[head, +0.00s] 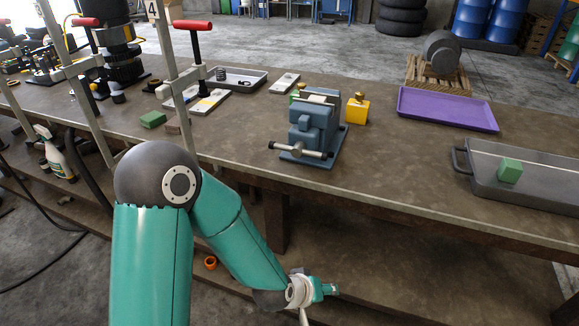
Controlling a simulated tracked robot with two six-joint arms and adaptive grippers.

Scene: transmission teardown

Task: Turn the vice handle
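A blue-grey vice (314,122) stands on the brown workbench near its front edge, in the middle of the head view. Its pale metal handle (312,153) is a crossbar at the vice's front, lying roughly level and facing me. My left arm comes in from the lower left. Its elbow is near the bench edge and its wrist hangs low in front of the bench, below and apart from the vice. The fingers of my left gripper do not show. My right arm and gripper are not in the picture.
Further right are a purple tray (447,109) and a grey bin (535,177) with a green block (509,170). Bare bench lies around the vice's front and right.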

